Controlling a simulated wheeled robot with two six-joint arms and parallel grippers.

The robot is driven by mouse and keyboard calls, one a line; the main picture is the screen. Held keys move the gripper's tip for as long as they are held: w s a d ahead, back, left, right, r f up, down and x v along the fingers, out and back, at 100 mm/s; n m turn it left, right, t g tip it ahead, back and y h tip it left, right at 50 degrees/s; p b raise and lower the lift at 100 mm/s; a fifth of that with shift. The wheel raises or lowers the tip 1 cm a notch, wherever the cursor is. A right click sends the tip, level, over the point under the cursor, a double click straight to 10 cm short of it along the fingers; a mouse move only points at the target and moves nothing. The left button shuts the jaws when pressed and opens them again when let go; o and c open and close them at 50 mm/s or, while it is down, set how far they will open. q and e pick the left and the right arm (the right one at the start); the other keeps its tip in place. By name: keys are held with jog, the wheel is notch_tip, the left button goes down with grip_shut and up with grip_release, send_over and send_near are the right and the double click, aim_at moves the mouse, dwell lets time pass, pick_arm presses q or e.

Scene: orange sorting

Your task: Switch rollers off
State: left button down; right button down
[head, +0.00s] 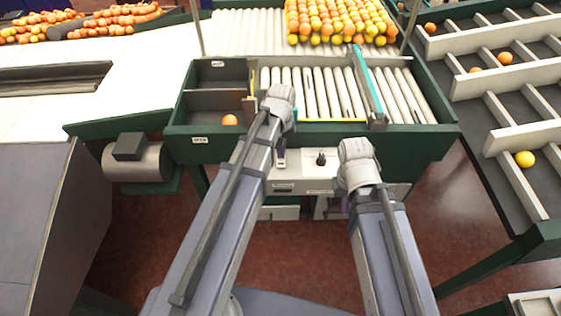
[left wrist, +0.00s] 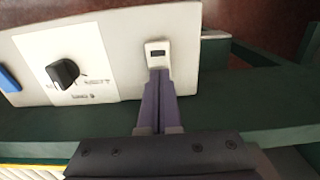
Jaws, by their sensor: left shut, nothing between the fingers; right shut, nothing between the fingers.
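The white control panel (head: 300,185) sits on the front of the green roller stand; it also shows in the left wrist view (left wrist: 110,80). A black rotary knob (head: 321,158) stands on it, seen close in the left wrist view (left wrist: 63,73). A small white switch (left wrist: 158,50) with a dark window is to the right of the knob there. My left gripper (left wrist: 158,78) is shut and empty, its tips at the lower edge of this switch; I cannot tell whether they touch. My right gripper (head: 345,200) is shut, mostly hidden behind its wrist, right of the knob.
White rollers (head: 310,95) lie behind the panel, with piled oranges and yellow fruit (head: 338,20) at the back. One orange (head: 229,120) is in the left bin. A blue button (left wrist: 8,78) shows at the panel's edge. Divided trays (head: 500,70) stand at the right.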

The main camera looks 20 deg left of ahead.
pick_arm(q)
notch_tip(320, 180, up, 7)
jog(key=p, duration=0.7)
dwell(0.4)
